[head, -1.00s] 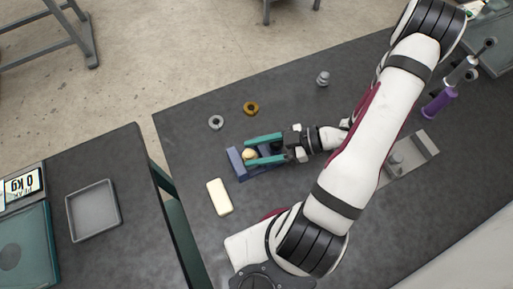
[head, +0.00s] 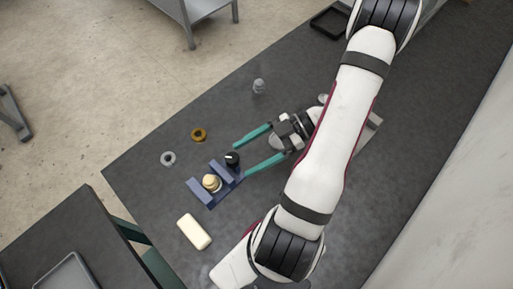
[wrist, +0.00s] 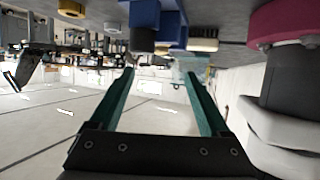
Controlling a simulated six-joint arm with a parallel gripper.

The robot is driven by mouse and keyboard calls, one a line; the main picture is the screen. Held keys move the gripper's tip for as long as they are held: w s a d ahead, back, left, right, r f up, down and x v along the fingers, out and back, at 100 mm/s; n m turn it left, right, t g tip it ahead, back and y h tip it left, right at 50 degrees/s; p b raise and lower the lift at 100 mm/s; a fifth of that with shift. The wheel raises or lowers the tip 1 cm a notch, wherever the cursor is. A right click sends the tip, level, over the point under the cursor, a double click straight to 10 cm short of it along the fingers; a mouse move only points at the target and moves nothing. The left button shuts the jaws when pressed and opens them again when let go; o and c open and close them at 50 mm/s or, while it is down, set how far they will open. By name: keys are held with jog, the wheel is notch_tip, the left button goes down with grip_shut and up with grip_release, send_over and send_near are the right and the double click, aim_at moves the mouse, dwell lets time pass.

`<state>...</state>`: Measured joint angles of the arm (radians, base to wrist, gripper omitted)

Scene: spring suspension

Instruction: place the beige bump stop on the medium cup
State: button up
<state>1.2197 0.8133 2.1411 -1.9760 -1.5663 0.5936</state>
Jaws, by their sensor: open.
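The beige bump stop (head: 211,182) sits in the left part of a blue rack (head: 201,193). A black bump stop (head: 232,158) sits at the rack's right end. My gripper (head: 241,160) is open and empty, its teal fingers pointing left at the rack, with the black piece just beyond the tips. In the wrist view a dark cylinder (wrist: 143,38) and blue rack parts (wrist: 158,13) show above the spread fingers (wrist: 160,72). A grey round part (head: 277,141) shows partly beside my gripper. I cannot tell which thing is the medium cup.
A grey ring (head: 168,159) and a brass ring (head: 199,134) lie above the rack. A cream block (head: 194,231) lies below it. A small silver part (head: 259,86) stands farther back. A black tray (head: 330,22) is at the far edge. The table (head: 160,197) is bare left of the rack.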

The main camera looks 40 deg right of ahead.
jog(key=w+d+r+m+t+h, duration=0.2)
jog(key=w+d+h, duration=0.2)
jog(key=w, duration=0.3)
jog(key=w+d+r+m+t+h, duration=0.1)
jog(key=w+d+m+h, duration=0.1)
jog(key=w+d+h, duration=0.4)
jog(key=w+d+r+m+h, duration=0.1)
jog(key=w+r+m+h, duration=0.2)
jog(key=r+m+h, duration=0.5)
jog(key=s+a+r+m+g+y, duration=0.2)
jog(key=s+a+m+g+y, duration=0.5)
jog(key=s+a, duration=1.5)
jog(key=a+g, duration=0.1)
jog(key=a, duration=0.2)
jog(key=shift+a, duration=0.2)
jog(key=shift+s, duration=0.1)
